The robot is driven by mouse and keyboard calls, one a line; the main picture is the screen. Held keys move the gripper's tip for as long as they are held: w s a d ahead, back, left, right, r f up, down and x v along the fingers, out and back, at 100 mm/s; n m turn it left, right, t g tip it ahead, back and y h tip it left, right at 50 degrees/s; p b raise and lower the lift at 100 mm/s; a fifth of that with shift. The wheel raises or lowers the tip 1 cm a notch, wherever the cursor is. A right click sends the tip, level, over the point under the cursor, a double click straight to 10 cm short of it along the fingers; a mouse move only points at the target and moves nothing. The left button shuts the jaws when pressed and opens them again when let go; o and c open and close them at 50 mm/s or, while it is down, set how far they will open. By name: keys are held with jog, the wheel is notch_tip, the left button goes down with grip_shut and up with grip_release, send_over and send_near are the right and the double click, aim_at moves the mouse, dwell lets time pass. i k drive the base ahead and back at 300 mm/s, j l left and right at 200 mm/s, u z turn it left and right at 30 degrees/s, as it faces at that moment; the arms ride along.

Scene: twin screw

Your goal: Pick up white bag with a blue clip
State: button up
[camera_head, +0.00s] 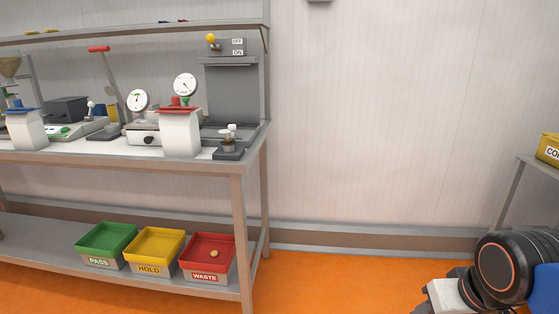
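The white bag with a blue clip (29,131) stands upright on the steel workbench (200,169), near the left edge of the view. Its blue clip (22,110) lies across the top. A second white bag with a red clip (180,134) stands further right on the same bench. My arm shows at the lower right, with a black joint. A pale block at its end, perhaps part of my gripper (445,297), is cut off by the bottom edge. It is far from both bags, and no fingertips can be made out.
Gauges, a scale and a red-handled lever crowd the bench behind the bags. Green (105,243), yellow (155,248) and red bins (207,256) sit on the lower shelf. A side table with a yellow box (549,149) is at right. Orange floor between is clear.

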aim_at(27, 131)
jog(key=u, duration=1.7)
jog(key=i, duration=0.1)
